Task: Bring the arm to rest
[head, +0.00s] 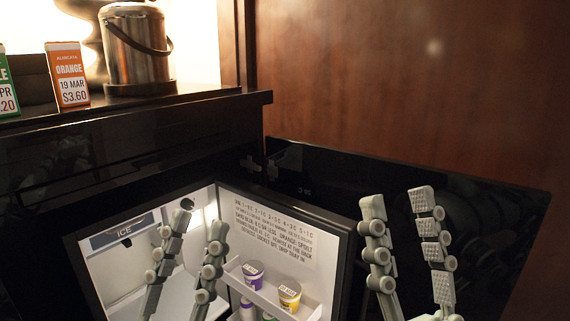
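My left gripper (201,220) points up in front of the open minibar fridge (130,270), its two fingers spread with nothing between them. My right gripper (396,198) points up to the right of the fridge door (345,240), its fingers spread and empty. Both grippers appear clear of the objects around them. The arm links behind the fingers are below the picture's edge and hidden.
The open door's shelf holds a purple-labelled tub (253,271) and a yellow-labelled tub (289,296). An ICE compartment (122,234) is inside. Above, the counter (200,97) holds an orange carton (67,75), a green carton (7,85) and an ice bucket (136,50).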

